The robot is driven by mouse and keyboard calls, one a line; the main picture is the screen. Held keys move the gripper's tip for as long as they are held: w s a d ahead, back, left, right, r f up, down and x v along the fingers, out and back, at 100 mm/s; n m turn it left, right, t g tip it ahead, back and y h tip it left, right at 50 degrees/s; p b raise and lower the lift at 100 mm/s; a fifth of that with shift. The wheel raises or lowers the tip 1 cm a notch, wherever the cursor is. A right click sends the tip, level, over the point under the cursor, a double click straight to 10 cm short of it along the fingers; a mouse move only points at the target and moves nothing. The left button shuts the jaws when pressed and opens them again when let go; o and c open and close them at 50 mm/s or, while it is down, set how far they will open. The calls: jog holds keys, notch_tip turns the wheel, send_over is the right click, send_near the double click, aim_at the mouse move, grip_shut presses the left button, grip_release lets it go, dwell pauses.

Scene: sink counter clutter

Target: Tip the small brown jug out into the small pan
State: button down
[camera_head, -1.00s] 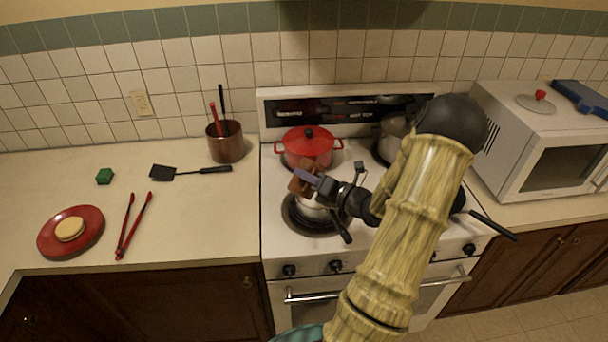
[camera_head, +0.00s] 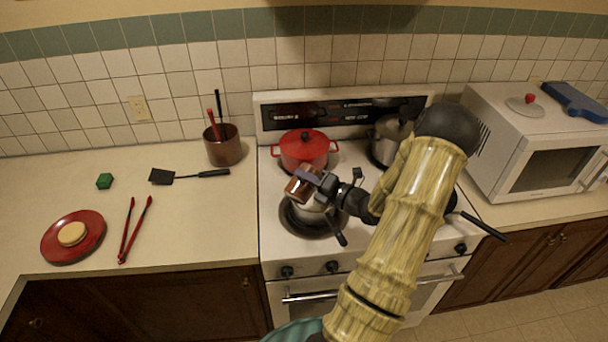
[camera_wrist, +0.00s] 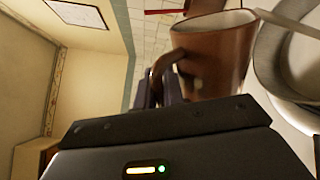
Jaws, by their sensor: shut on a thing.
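The small brown jug (camera_head: 299,188) is held above the small pan (camera_head: 308,213) on the front left burner. My gripper (camera_head: 324,182) is shut on the jug's handle. In the wrist view the jug (camera_wrist: 217,55) is close, its handle (camera_wrist: 163,72) between the fingers (camera_wrist: 158,90). The jug looks tipped well over relative to the room, with its mouth toward the upper edge of that view. The pan (camera_wrist: 262,62) shows at the right of that view. The jug and my gripper hide part of the pan in the head view. I cannot tell what is inside either.
A red lidded pot (camera_head: 304,150) stands just behind, and a steel pot (camera_head: 385,140) at the back right. A black handle (camera_head: 484,226) juts past the stove's front right. The counter at left holds tongs (camera_head: 133,230), a spatula (camera_head: 190,175) and a red plate (camera_head: 73,252).

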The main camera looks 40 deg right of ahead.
jog(key=shift+w+d+m+p, duration=0.2)
jog(key=shift+d+m+p, duration=0.75)
jog(key=shift+p, duration=0.85)
jog(key=shift+w+d+f+m+p, duration=0.15)
jog(key=shift+d+f+m+p, duration=0.2)
jog(key=shift+m+p, duration=0.65)
